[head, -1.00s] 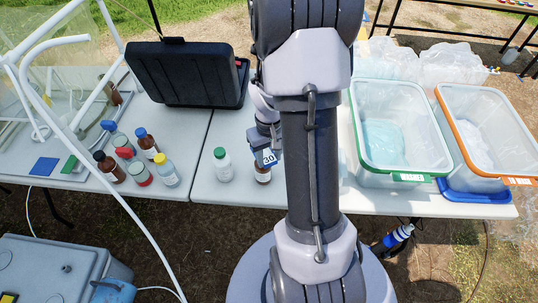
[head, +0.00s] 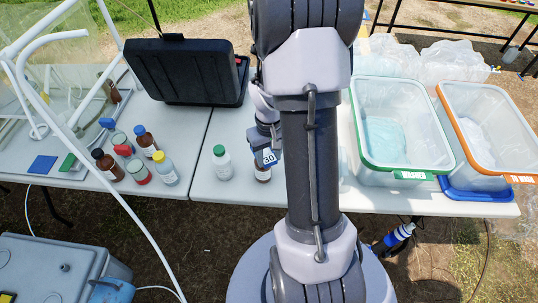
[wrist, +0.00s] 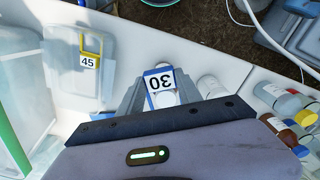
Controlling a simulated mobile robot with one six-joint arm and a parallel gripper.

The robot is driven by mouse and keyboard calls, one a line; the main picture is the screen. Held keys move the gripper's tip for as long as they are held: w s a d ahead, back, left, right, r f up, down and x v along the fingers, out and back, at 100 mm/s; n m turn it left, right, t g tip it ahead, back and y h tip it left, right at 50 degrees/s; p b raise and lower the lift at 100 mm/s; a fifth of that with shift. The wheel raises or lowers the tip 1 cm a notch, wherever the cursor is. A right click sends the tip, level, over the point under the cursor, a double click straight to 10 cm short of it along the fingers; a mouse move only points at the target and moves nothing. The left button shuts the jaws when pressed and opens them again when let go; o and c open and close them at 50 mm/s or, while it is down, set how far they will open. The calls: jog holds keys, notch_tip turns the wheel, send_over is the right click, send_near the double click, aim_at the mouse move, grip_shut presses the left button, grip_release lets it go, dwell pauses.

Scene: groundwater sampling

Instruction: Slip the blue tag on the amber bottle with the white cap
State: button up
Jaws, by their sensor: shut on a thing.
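The blue tag (head: 268,158), marked 30, is held in my gripper (head: 264,150). In the wrist view the tag (wrist: 160,82) sits between the jaws, which are shut on it. The amber bottle (head: 263,174) stands upright on the table right below the tag; its brown side and pale label show under it. Its cap is hidden in the head view by the tag and gripper. In the wrist view a white round shape (wrist: 164,98) shows by the tag, probably the white cap. I cannot tell whether the tag is around the bottle's neck.
A white bottle with a green cap (head: 222,163) stands close left of the gripper. Several capped bottles cluster further left. A black case (head: 187,73) lies behind. Clear bins (head: 402,130) stand at right. A yellow tag marked 45 (wrist: 90,50) shows in the wrist view.

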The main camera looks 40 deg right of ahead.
jog(key=shift+f+b, duration=1.05)
jog(key=shift+f, duration=0.3)
jog(key=o, duration=1.1)
jog(key=shift+c, duration=0.2)
jog(key=shift+r, duration=0.1)
notch_tip(320, 180, up, 17)
jog(key=p, duration=0.6)
jog(key=shift+r+p, duration=0.2)
jog(key=shift+p, duration=0.1)
